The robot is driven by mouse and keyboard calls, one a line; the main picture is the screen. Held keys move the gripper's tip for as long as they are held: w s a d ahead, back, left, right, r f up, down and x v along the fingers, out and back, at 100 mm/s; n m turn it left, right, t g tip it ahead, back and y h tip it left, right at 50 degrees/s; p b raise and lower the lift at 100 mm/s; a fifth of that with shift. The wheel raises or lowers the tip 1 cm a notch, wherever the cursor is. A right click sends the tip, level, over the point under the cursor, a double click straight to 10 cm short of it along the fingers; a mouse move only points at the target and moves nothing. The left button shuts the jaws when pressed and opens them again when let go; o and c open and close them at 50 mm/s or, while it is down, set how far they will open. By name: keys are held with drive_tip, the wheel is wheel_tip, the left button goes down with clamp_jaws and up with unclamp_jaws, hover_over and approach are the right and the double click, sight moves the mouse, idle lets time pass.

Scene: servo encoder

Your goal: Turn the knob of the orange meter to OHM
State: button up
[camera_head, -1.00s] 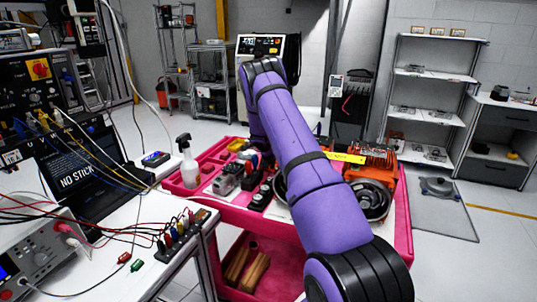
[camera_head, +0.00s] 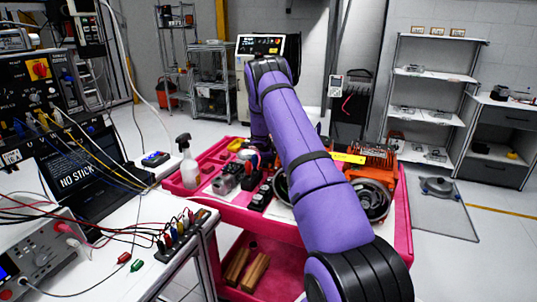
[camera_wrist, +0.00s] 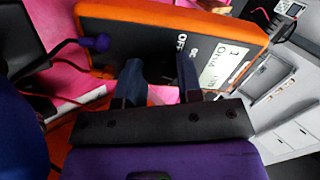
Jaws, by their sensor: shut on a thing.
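The orange meter (camera_wrist: 165,14) fills the top of the wrist view, tilted, with a dark face and an orange rim. Its pale display (camera_wrist: 224,66) shows characters that look like "1 Ohm", partly blurred. White labels, one reading "OFF", show beside my right finger. My gripper (camera_wrist: 161,72) has its two dark fingers against the meter's face, a gap showing between them. It is shut on the meter's knob, which is mostly hidden by the fingers. In the head view, my arm hides the meter and my gripper.
A purple-ended plug (camera_wrist: 95,42) on a dark lead touches the meter's left side. In the head view, a pink cart (camera_head: 403,222) carries several parts and a spray bottle (camera_head: 188,165). A cable-strewn bench (camera_head: 120,245) stands at the left; floor is open at right.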

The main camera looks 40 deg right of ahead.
drive_tip(key=shift+m, duration=0.6)
drive_tip(key=o, duration=0.9)
drive_tip(key=shift+o, duration=0.2)
drive_tip(key=shift+a+r, duration=0.1)
drive_tip(key=v, duration=1)
drive_tip(key=shift+s+a+r, duration=0.15)
drive_tip(key=shift+s+a, duration=0.05)
